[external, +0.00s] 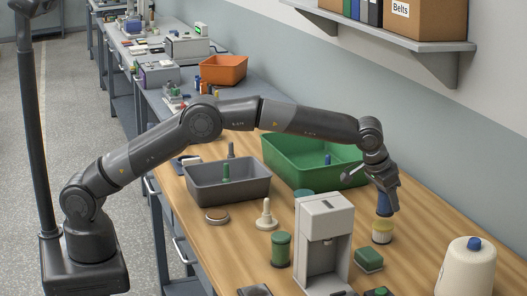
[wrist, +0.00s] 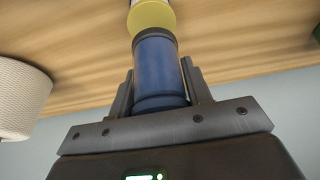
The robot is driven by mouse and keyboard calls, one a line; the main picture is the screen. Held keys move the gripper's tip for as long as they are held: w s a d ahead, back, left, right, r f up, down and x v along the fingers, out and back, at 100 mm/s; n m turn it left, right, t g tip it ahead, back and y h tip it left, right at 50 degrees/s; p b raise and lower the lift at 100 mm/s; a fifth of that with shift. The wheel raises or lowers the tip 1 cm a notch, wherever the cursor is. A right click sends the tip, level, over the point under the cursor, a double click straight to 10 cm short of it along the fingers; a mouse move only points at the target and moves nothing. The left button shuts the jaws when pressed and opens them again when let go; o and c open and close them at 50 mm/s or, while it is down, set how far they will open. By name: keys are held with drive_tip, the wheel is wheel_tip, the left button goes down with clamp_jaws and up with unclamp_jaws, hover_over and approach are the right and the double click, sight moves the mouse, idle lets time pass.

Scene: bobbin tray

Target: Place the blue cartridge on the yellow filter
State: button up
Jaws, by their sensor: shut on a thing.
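The blue cartridge (external: 384,205) is upright between the fingers of my gripper (external: 387,193). In the wrist view, the fingers are shut on the blue cartridge (wrist: 160,72), one on each side. The yellow filter (external: 382,232) stands on the wooden table directly below the cartridge. In the wrist view, the yellow filter (wrist: 152,17) shows just beyond the cartridge's far end, roughly in line with it.
A grey-white machine (external: 324,225) stands left of the filter, and a green block (external: 368,260) lies in front. A white spool (external: 466,270) is at the right. A green bin (external: 290,160) and a grey bin (external: 215,197) stand behind. Bare table lies right of the filter.

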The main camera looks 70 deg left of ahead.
sight(387, 209)
drive_tip(key=shift+f, duration=1.45)
drive_tip(key=shift+f, duration=0.1)
drive_tip(key=o, duration=1.1)
drive_tip(key=shift+f, duration=0.1)
